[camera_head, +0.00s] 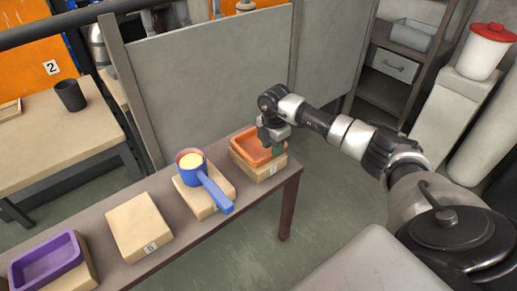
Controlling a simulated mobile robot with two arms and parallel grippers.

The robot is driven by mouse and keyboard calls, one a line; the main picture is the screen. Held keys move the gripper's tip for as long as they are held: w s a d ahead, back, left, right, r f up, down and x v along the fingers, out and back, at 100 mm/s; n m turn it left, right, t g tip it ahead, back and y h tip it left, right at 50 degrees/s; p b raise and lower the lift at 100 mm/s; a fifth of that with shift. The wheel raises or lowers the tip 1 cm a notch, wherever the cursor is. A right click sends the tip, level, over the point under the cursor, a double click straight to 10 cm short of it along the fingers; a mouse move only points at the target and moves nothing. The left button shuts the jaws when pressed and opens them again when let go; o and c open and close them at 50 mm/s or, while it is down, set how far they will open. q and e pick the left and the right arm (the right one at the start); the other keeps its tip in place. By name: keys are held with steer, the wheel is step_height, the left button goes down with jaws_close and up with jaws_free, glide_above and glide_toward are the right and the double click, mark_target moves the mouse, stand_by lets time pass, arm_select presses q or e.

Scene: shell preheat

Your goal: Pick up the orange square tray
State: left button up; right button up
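The orange square tray (249,154) sits on a light wooden block (262,172) at the right end of the long table. My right gripper (276,148) points down at the tray's right side, with its fingers at or over the rim there. The fingertips are small and partly hidden, so I cannot tell whether they are open or shut on the rim. The tray looks level and appears to rest on its block. My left gripper is not in view.
On the same table (178,236) are a blue pan (206,185) with yellow contents on a block, an empty block (139,227), and a purple tray (46,263). A grey panel (205,85) stands behind the table. Floor is clear to its right.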

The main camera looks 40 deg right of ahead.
steer(key=f, duration=0.3)
steer(key=shift+a+f+b, duration=0.2)
steer(key=shift+f+b, duration=0.1)
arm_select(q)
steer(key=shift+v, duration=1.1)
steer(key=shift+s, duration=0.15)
arm_select(e)
jaws_close()
steer(key=shift+w+r, duration=0.1)
